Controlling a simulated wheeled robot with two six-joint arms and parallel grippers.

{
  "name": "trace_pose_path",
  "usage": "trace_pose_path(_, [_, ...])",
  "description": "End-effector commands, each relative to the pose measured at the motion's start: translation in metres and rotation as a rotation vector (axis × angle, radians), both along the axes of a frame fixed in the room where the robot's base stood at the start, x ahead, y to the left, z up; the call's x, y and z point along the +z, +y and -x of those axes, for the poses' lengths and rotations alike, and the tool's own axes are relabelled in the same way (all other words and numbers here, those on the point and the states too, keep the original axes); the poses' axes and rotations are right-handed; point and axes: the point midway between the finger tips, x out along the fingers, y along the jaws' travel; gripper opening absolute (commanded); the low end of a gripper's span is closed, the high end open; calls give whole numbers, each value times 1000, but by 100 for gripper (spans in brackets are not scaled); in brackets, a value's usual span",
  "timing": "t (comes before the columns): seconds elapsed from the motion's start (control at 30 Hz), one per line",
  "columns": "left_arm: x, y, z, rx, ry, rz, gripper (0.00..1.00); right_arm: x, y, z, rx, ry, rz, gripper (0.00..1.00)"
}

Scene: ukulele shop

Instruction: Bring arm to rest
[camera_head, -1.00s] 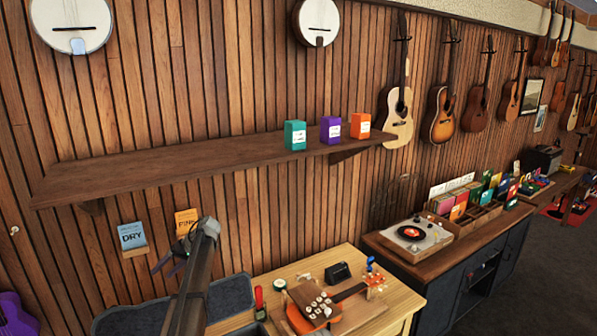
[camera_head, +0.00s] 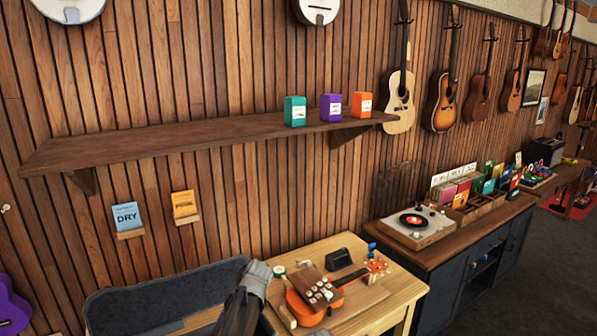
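One dark arm of mine (camera_head: 245,292) rises from the lower edge, left of centre, which fits my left arm. Its rounded grey end is in front of the left side of the wooden workbench (camera_head: 402,299). No fingers show at that end, and nothing held is visible. My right arm and gripper are out of view. A small orange ukulele (camera_head: 304,306) lies on the workbench just right of the arm, and the arm's end hides part of the bench's left edge.
A long wall shelf (camera_head: 200,135) holds teal (camera_head: 295,111), purple (camera_head: 331,107) and orange (camera_head: 361,104) boxes. A turntable (camera_head: 417,225) stands at the right.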

Motion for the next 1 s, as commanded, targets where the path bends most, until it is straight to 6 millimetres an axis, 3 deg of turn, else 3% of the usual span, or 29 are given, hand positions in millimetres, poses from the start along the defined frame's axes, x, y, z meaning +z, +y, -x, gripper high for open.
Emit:
trace_pose_path(0.03, [-25,-23,42,-61,17,43,67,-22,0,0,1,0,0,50])
trace_pose_path(0.1, [-44,-51,78,-140,41,104,67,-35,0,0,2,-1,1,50])
trace_pose_path(0.3, [-81,-108,167,-334,100,250,67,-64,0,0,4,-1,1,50])
trace_pose_path(0.4, [-91,-123,196,-397,119,296,67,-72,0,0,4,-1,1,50])
trace_pose_path(0.6, [-97,-136,218,-453,136,337,67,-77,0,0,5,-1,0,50])
trace_pose_path(1.0, [-96,-137,217,-453,137,338,67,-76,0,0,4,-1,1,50])
